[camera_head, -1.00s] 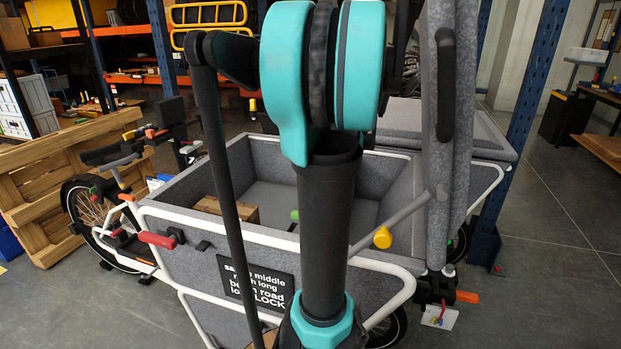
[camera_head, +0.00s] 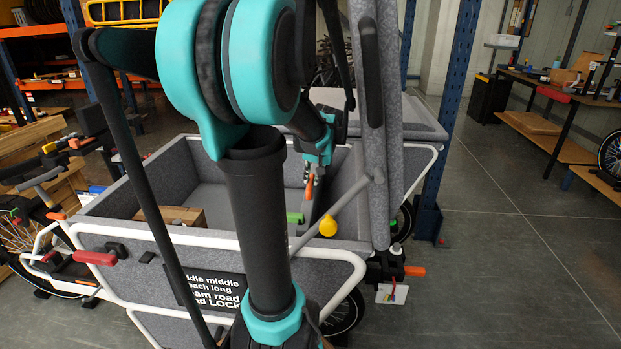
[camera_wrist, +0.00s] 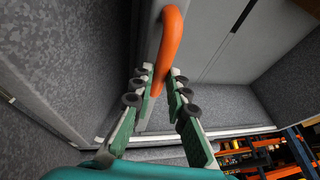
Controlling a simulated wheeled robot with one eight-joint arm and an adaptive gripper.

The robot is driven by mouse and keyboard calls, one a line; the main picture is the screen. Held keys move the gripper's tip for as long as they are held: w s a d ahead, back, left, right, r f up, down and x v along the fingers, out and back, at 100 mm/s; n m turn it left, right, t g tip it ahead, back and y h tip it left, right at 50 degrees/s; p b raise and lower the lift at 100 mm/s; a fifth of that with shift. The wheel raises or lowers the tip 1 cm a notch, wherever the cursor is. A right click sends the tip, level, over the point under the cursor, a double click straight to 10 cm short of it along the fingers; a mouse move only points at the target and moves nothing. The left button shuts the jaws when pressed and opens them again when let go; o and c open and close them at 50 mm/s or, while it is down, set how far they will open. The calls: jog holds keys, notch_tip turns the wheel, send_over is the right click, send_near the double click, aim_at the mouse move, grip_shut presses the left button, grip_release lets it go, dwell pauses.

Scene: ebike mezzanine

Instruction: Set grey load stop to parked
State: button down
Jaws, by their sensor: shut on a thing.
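My gripper (camera_head: 310,178) reaches down into the grey cargo box (camera_head: 225,235) of the cargo bike, near its right end. In the wrist view, its two green-padded fingers (camera_wrist: 161,88) are closed about the lower part of an orange handle (camera_wrist: 171,45). The same handle (camera_head: 309,188) shows small in the head view. The handle curves out from a light grey upright part (camera_wrist: 150,48), which looks like the grey load stop, though I cannot tell for sure. My forearm hides much of the box. A partly covered black label (camera_head: 208,292) on the box side ends in "LOCK".
A cardboard box (camera_head: 183,216) and a green piece (camera_head: 295,217) are in the cargo box. A blue post (camera_head: 449,100) stands behind. The floor at right is clear.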

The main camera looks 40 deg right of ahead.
jog(key=c, duration=1.5)
grip_release()
jog(key=shift+s+d, duration=0.2)
jog(key=shift+d, duration=0.05)
jog(key=v, duration=1.2)
